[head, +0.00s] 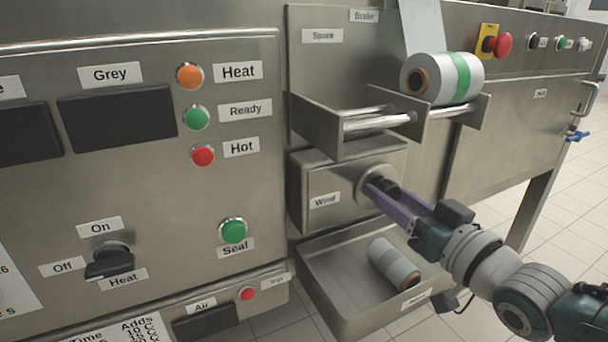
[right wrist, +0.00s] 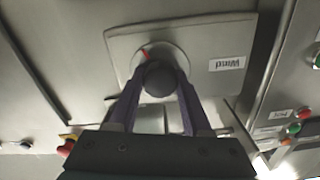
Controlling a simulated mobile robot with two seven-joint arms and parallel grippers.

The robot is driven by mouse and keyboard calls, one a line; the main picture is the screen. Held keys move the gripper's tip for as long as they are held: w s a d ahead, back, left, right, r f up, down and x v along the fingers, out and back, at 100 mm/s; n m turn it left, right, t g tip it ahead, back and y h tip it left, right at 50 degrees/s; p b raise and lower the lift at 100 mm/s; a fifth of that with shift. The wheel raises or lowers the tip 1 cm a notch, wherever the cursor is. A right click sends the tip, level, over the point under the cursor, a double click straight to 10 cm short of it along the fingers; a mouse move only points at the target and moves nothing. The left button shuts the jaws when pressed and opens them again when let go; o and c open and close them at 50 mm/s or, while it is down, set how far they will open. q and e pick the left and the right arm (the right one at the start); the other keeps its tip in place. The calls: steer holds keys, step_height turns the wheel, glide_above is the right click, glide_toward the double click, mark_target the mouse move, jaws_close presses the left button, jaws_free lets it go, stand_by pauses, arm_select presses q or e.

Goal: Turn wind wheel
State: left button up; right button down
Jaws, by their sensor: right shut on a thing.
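The wind wheel (head: 364,181) is a round metal disc with a black knob (head: 386,185) on the front of the steel box labelled "Wind". My right gripper (head: 376,190) has its purple fingers at the knob. In the right wrist view the dark round knob (right wrist: 160,78) sits between the two fingertips (right wrist: 158,82), which are shut on it. A small red mark (right wrist: 145,55) shows on the wheel's face beside the knob. My left gripper is in neither view.
A roll with a green band (head: 456,79) rests on metal rollers above the wheel. A steel tray (head: 328,286) below holds a grey-white roll (head: 394,263). To the left stands a panel with buttons and a black Heat switch (head: 109,262). A red emergency button (head: 503,44) is at upper right.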

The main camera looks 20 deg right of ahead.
steer(key=m, duration=0.5)
steer(key=shift+m, duration=0.3)
steer(key=m+b, duration=0.1)
steer(key=m, duration=0.3)
steer(key=shift+m, duration=1)
steer(key=shift+c, duration=1.7)
jaws_free()
steer(key=shift+s, duration=0.1)
